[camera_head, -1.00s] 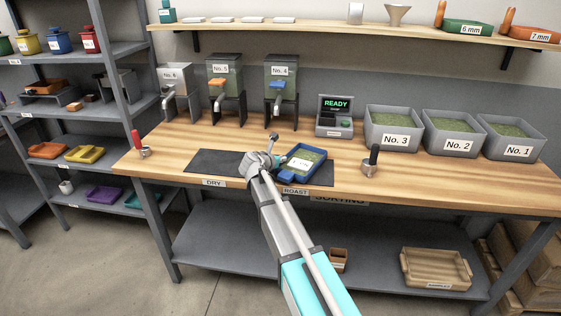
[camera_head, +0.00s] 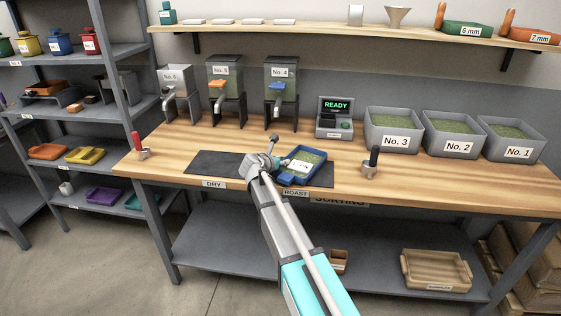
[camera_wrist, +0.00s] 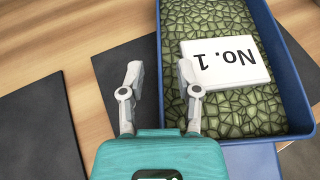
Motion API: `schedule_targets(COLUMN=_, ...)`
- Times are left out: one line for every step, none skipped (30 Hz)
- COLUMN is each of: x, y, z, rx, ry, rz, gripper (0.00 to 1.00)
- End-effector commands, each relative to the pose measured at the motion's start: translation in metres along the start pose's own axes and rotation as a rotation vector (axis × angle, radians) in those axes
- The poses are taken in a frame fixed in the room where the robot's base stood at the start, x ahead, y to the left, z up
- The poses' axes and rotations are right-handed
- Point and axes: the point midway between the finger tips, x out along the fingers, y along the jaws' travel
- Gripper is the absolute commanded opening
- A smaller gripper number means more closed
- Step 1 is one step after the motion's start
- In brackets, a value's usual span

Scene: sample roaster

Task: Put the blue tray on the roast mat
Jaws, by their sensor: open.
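The blue tray (camera_head: 288,179) holds green beans and a white "No. 1" card (camera_head: 301,166). It appears to rest flat on the roast mat (camera_head: 325,177), behind the ROAST label. In the wrist view the blue tray (camera_wrist: 159,55) fills the right side, with the dark roast mat (camera_wrist: 112,72) showing to its left and right. My gripper (camera_wrist: 158,72) is open at the tray's left wall. One finger is outside the wall and the other is over the tray's inside. In the head view my gripper (camera_head: 266,158) is at the tray's left, and its fingers are hard to make out.
The dry mat (camera_head: 213,163) is left of the tray and bare. A black-handled portafilter-like tool (camera_head: 370,164) stands to the right, a red-handled one (camera_head: 140,148) at the left edge. Dispensers, a READY scale (camera_head: 334,117) and bins (camera_head: 392,131) line the back.

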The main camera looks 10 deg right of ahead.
Motion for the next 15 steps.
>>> schedule_targets(x=-0.002, y=0.0, z=0.002, rx=0.0, ry=0.0, rz=0.0, gripper=0.43)
schedule_targets(x=-0.005, y=0.0, z=0.002, rx=0.0, ry=0.0, rz=0.0, gripper=0.43)
schedule_targets(x=-0.009, y=-0.001, z=0.002, rx=-0.001, ry=0.0, rz=0.001, gripper=0.43)
schedule_targets(x=-0.012, y=-0.001, z=0.002, rx=-0.001, ry=0.0, rz=0.001, gripper=0.43)
schedule_targets(x=-0.015, y=-0.001, z=0.002, rx=-0.001, ry=0.0, rz=0.001, gripper=0.43)
schedule_targets(x=-0.02, y=-0.001, z=0.002, rx=-0.002, ry=0.0, rz=0.001, gripper=0.43)
schedule_targets(x=-0.024, y=-0.001, z=0.003, rx=-0.002, ry=0.0, rz=0.001, gripper=0.43)
schedule_targets(x=-0.028, y=-0.001, z=0.003, rx=-0.002, ry=0.0, rz=0.001, gripper=0.43)
schedule_targets(x=-0.034, y=-0.001, z=0.003, rx=-0.001, ry=-0.001, rz=0.001, gripper=0.43)
schedule_targets(x=-0.039, y=-0.001, z=0.003, rx=-0.001, ry=-0.001, rz=0.001, gripper=0.43)
schedule_targets(x=-0.044, y=-0.001, z=0.003, rx=-0.001, ry=0.0, rz=0.001, gripper=0.43)
schedule_targets(x=-0.051, y=-0.001, z=0.003, rx=-0.001, ry=0.0, rz=0.001, gripper=0.43)
schedule_targets(x=-0.056, y=-0.001, z=0.003, rx=-0.001, ry=0.0, rz=0.001, gripper=0.43)
schedule_targets(x=-0.061, y=-0.002, z=0.003, rx=-0.001, ry=0.0, rz=0.001, gripper=0.43)
schedule_targets(x=-0.068, y=-0.002, z=0.003, rx=-0.001, ry=0.0, rz=0.002, gripper=0.43)
